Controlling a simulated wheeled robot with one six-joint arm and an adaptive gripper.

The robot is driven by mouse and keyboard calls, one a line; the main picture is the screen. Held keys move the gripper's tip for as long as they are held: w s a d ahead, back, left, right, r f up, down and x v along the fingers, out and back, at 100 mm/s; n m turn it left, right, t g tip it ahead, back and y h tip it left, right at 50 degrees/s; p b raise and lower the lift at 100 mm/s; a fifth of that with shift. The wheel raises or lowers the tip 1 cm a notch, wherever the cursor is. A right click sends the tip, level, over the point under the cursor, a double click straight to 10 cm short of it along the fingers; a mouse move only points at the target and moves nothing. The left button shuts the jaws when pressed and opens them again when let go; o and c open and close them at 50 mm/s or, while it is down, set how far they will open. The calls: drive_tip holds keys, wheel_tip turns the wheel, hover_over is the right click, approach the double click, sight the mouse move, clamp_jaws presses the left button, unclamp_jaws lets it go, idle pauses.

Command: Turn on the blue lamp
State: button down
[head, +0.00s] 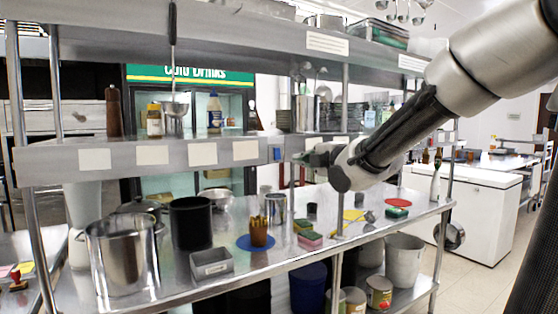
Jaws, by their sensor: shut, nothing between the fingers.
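I cannot make out a lit blue lamp. A small blue-grey box with a pale spot (277,154) is fixed on the front edge of the middle shelf; I cannot tell whether it is the lamp or its switch. My gripper (303,158) is shut and empty. It reaches in from the right in front of the middle shelf's edge, its tips pointing left, a little right of that box and seemingly apart from it. My gripper and arm hide part of the shelf edge behind them.
Shelf posts (344,110) stand close to my arm.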

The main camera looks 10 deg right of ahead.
sight(273, 159)
drive_tip(key=shift+w, duration=0.1)
drive_tip(key=x, duration=1.4)
drive_tip(key=shift+w+a+f, duration=0.1)
drive_tip(key=shift+w+f, duration=0.05)
drive_tip(key=shift+w, duration=0.05)
